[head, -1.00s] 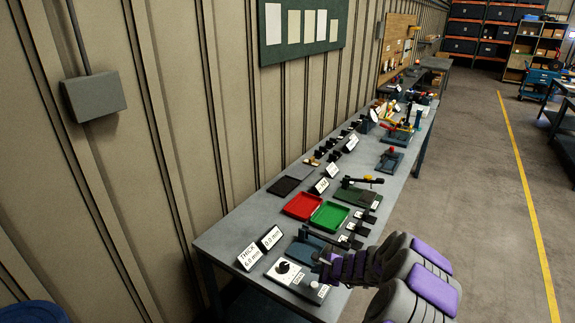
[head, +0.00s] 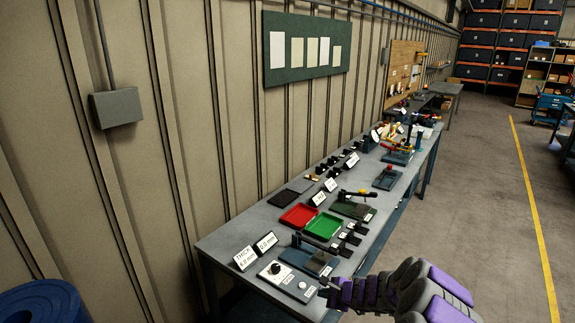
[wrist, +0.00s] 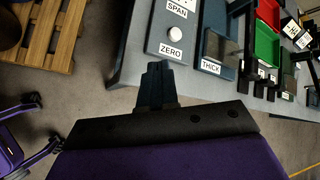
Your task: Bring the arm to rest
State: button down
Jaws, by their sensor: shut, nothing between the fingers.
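My gripper (wrist: 156,84) shows in the wrist view with its dark fingers together and nothing between them. It points at the near edge of the grey workbench (wrist: 130,62), close to the panel with the ZERO button (wrist: 176,35). In the head view my purple and grey arm reaches in from the lower right, and my gripper (head: 326,286) is small and dark at the bench's front corner. I cannot tell from these views whether it touches the bench.
A red tray (head: 298,216) and a green tray (head: 323,227) lie on the bench. Sign cards (head: 245,258) stand at its near end. A blue drum (head: 45,303) is at lower left. A wooden pallet (wrist: 50,40) lies on the floor. The aisle right of the bench is clear.

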jog(key=s+a+r+n+g+y+b, duration=0.2)
jog(key=s+a+r+n+y, duration=0.35)
jog(key=a+r, duration=0.7)
jog(key=s+a+r+n+g+h+b, duration=0.1)
jog(key=s+a+r+n+g, duration=0.1)
jog(key=s+r+n, duration=0.35)
jog(key=s+a+r+n+g+h+b, duration=0.1)
jog(key=s+r+n, duration=0.1)
jog(key=s, duration=0.7)
jog(key=s+d+n+g+h+b, duration=0.1)
jog(key=s+d+n+h, duration=0.1)
jog(key=s+d, duration=0.4)
jog(key=s+d+f+n+g+h+b, duration=0.1)
jog(key=s+d+h, duration=0.3)
jog(key=s, duration=1)
jog(key=s+d+f+n+g+h+b, duration=0.1)
jog(key=s+d+n+g+h, duration=0.1)
jog(key=s+d, duration=0.5)
jog(key=s+n+h, duration=0.1)
jog(key=s, duration=0.3)
jog(key=shift+d, duration=0.35)
